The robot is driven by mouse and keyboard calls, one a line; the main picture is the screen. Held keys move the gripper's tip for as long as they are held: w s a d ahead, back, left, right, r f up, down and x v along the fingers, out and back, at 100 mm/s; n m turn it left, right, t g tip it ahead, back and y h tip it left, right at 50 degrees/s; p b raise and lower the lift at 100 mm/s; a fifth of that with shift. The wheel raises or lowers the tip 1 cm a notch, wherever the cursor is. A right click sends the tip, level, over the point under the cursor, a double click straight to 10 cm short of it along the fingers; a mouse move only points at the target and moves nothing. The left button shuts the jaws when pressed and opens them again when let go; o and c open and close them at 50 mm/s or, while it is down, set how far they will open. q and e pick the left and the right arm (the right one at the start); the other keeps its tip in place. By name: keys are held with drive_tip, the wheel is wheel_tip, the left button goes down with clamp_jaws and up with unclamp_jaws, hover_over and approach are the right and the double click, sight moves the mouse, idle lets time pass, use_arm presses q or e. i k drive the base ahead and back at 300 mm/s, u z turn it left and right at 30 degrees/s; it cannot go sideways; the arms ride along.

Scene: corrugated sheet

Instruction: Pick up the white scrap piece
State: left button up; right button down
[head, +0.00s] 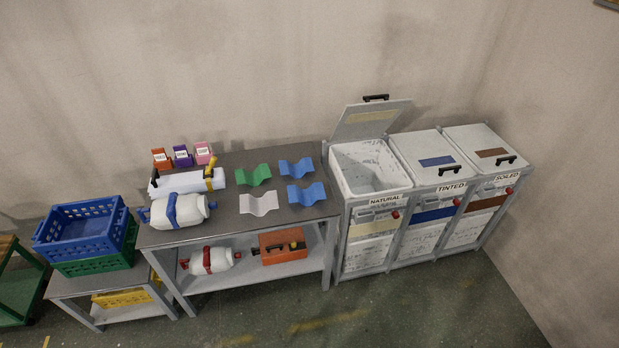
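The white scrap piece (259,204) is a small wavy sheet lying on the grey table (232,228), near its front edge. A green wavy piece (253,175) lies just behind it. Two blue wavy pieces lie to its right, one at the back (297,167) and one nearer the front (306,194). The pieces look apart from each other. Neither of my grippers shows in the head view.
Floor in front is clear.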

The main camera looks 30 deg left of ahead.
sight(258, 207)
drive_tip(key=u, duration=0.3)
drive_tip(key=i, duration=1.4)
drive_tip(key=u, duration=2.15)
